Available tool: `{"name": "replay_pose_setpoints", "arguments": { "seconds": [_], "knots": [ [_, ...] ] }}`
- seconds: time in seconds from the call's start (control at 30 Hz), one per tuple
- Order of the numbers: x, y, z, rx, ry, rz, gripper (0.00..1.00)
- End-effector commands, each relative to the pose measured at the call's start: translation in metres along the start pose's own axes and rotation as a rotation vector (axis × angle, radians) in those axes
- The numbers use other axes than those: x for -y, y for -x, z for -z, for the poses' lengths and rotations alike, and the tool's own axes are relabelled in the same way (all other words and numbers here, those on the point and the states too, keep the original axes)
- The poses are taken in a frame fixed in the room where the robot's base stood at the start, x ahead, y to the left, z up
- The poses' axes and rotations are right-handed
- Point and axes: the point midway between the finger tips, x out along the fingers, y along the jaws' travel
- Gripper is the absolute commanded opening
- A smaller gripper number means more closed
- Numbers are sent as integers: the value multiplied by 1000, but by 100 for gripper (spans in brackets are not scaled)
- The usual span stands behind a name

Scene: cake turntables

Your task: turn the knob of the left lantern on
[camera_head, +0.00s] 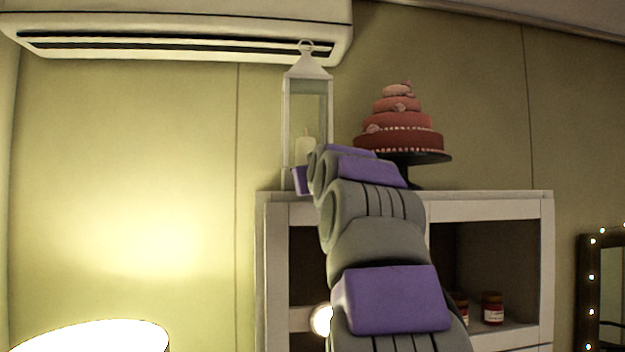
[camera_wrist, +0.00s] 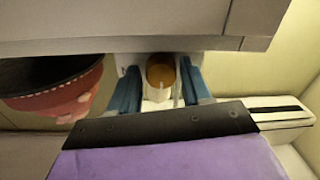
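One white lantern (camera_head: 308,120) with a ring on top and a pale candle (camera_head: 304,146) inside stands upright on the left end of the white cabinet top. My arm reaches up to its lower part and hides its lower right side in the head view. My gripper (camera_wrist: 163,88) is hidden there, but the wrist view shows its two blue fingers apart. A round orange-brown part (camera_wrist: 161,72) sits between them in front of something white, apparently the lantern. It may be the knob; I cannot tell for sure. The fingers look clear of it on both sides.
A tiered red cake (camera_head: 400,125) on a dark stand (camera_head: 428,158) is right of the lantern. The white cabinet (camera_head: 490,207) has open compartments with red jars (camera_head: 492,308). An air conditioner (camera_head: 180,35) hangs above. A lit lamp (camera_head: 90,338) is at lower left.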

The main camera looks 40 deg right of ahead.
Motion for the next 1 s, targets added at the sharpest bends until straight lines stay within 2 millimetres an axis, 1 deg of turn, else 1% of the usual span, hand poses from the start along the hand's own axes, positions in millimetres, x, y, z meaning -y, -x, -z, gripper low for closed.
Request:
{"name": "replay_pose_setpoints", "arguments": {
  "seconds": [0.03,0.07,0.4,0.67,0.8,1.0],
  "knots": [
    [0,0,0,0,0,0,43],
    [0,0,0,0,0,0,40],
    [0,0,0,-1,0,0,7],
    [0,2,2,-4,-31,0,6],
    [-1,3,4,-11,-94,-1,6],
    [0,1,2,-13,-228,-1,6]
  ]
}}
